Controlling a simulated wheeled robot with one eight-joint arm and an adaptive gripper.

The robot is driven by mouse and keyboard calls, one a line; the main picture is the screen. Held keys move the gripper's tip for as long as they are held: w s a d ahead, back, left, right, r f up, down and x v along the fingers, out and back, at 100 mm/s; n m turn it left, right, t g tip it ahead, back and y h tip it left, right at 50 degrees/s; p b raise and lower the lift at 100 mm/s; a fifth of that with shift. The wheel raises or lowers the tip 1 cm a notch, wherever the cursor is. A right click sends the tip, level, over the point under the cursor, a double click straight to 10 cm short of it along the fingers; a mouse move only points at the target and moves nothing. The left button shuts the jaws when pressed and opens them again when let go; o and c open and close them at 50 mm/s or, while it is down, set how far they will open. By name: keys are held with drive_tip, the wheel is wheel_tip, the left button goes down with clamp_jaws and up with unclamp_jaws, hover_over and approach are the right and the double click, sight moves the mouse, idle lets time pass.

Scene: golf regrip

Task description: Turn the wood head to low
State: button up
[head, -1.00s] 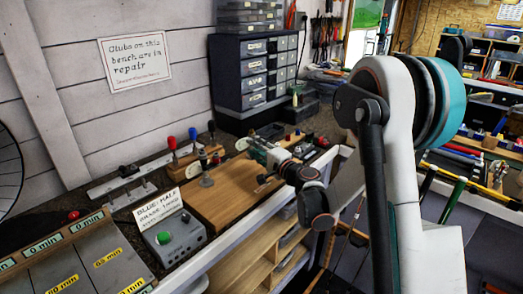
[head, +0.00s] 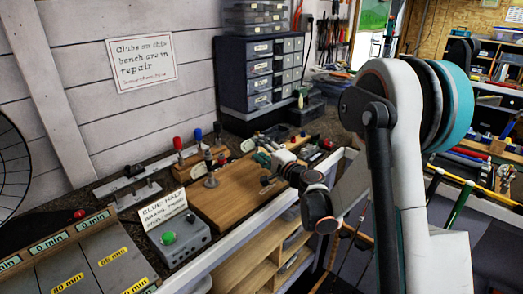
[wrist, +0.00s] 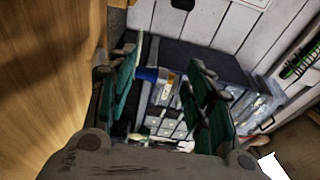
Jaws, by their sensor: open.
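I cannot pick out a wood head for certain in either view. My gripper (head: 268,160) is over the far right part of the wooden board (head: 232,205) on the bench, small and partly hidden by my own wrist in the head view. In the wrist view my gripper (wrist: 168,90) shows its two green-padded fingers spread apart with nothing between them. The pale wooden surface (wrist: 45,80) fills the left of that view. A small upright metal post on a round base (head: 211,181) stands on the board, left of my gripper.
A grey box with a green button (head: 180,240) and a lettered card (head: 162,208) stand at the board's near left. Red and blue handled tools (head: 178,146) stand behind. A dark drawer cabinet (head: 258,75) is at the back. Grey timed trays (head: 75,270) lie front left.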

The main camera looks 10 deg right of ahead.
drive_tip(key=v, duration=1.2)
drive_tip(key=s+a+r+n+g+p, duration=0.5)
drive_tip(key=s+a+r+n, duration=0.4)
drive_tip(key=s+a+n, duration=0.15)
drive_tip(key=s+d+f+n+g+h+b, duration=0.1)
drive_tip(key=s+d+f+g+h+b, duration=0.1)
drive_tip(key=s, duration=0.8)
drive_tip(key=s+d+f+n+g+h+b, duration=0.2)
drive_tip(key=s+d+f+h+b, duration=0.1)
drive_tip(key=s, duration=0.7)
wheel_tip(320, 180, down, 2)
drive_tip(key=shift+s+d+f+g+h, duration=0.1)
drive_tip(key=shift+s+d+g+h, duration=0.15)
drive_tip(key=shift+d+h, duration=0.8)
